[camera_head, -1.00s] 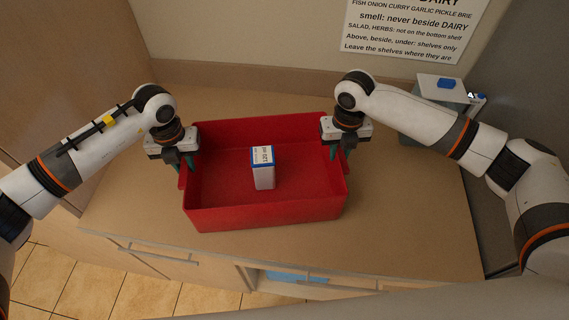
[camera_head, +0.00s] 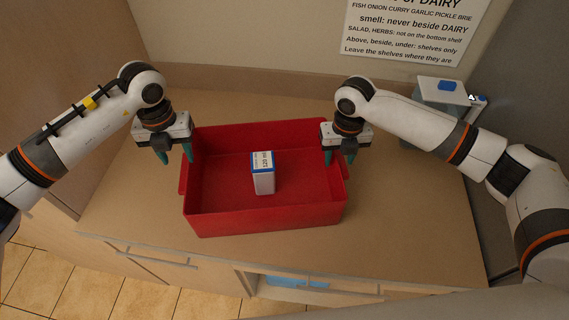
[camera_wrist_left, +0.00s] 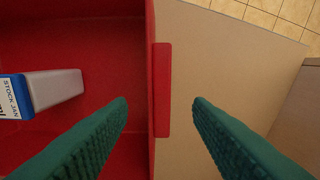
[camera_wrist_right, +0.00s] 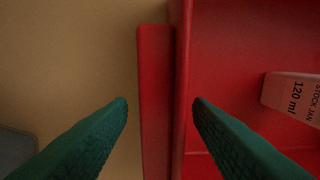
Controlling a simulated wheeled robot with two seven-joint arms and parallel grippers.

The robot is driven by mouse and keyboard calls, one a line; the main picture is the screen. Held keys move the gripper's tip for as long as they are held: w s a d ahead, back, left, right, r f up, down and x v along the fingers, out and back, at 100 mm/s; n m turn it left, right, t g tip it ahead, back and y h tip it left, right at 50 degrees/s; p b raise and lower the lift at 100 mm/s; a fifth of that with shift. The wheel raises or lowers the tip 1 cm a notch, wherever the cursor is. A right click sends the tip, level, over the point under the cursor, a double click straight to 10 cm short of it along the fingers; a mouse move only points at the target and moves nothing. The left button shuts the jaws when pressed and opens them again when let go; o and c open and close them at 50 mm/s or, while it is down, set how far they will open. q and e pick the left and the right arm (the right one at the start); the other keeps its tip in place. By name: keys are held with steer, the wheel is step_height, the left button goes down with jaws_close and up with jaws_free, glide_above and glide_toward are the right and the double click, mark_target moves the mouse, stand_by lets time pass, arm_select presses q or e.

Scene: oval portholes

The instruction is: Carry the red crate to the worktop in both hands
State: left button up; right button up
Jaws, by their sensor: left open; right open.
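The red crate (camera_head: 265,222) rests on the wooden worktop (camera_head: 410,225), with a white and blue carton (camera_head: 263,181) upright inside. My left gripper (camera_head: 175,158) is open at the crate's left side. In the left wrist view its fingers are spread on either side of the crate's left wall and handle lip (camera_wrist_left: 161,90), not touching them. My right gripper (camera_head: 340,160) is open at the right side. In the right wrist view its fingers are spread on either side of the right handle lip (camera_wrist_right: 156,100) and wall, apart from them.
A printed sign (camera_head: 405,35) hangs on the back wall. The worktop is clear to the right of the crate.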

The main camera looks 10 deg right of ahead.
arm_select(q)
step_height(320, 180, up, 6)
steer(key=shift+f, duration=0.1)
arm_select(e)
step_height(320, 180, up, 12)
stand_by(0.4)
steer(key=shift+f, duration=0.1)
stand_by(0.4)
